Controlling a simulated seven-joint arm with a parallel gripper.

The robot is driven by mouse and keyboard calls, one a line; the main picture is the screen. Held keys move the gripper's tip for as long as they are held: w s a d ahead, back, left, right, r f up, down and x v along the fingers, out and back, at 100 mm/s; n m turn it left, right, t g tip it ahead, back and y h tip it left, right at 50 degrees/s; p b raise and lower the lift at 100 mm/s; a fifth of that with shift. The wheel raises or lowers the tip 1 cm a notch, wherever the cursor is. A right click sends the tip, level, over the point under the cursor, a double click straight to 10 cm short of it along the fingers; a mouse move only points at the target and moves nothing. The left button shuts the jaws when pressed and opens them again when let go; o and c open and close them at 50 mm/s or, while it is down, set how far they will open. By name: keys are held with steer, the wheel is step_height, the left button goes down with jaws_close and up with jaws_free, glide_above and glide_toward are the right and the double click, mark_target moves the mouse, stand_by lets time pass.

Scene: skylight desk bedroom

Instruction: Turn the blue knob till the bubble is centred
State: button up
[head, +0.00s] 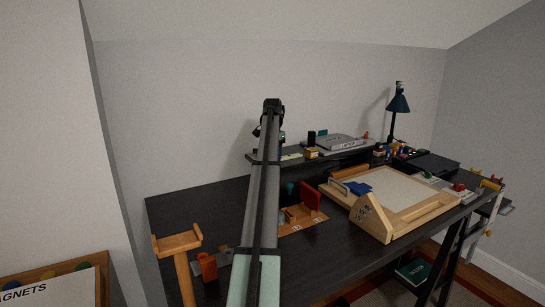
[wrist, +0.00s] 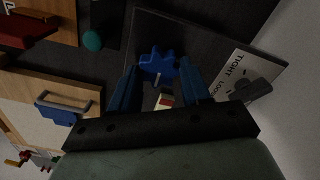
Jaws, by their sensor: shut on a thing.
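The blue knob (wrist: 157,62) is star-shaped with rounded lobes and shows in the wrist view, above a dark plate (wrist: 206,47). My gripper (wrist: 160,70) is shut on the knob, with one dark blue finger on each side of it. A small cream, red and dark piece (wrist: 165,100) shows between the fingers, partly hidden by the gripper body. I cannot make out a bubble in either view. In the head view my arm hides the knob.
In the wrist view, a card (wrist: 245,78) reading "TIGHT" and a partly covered word lies beside the knob. In the head view, the dark desk (head: 185,207) holds a wooden framed board (head: 400,188), a red panel (head: 310,195) and a lamp (head: 398,103).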

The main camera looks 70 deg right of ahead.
steer(key=shift+r, duration=0.1)
steer(key=o, duration=1.1)
steer(key=shift+c, duration=0.2)
step_height(320, 180, up, 14)
stand_by(0.4)
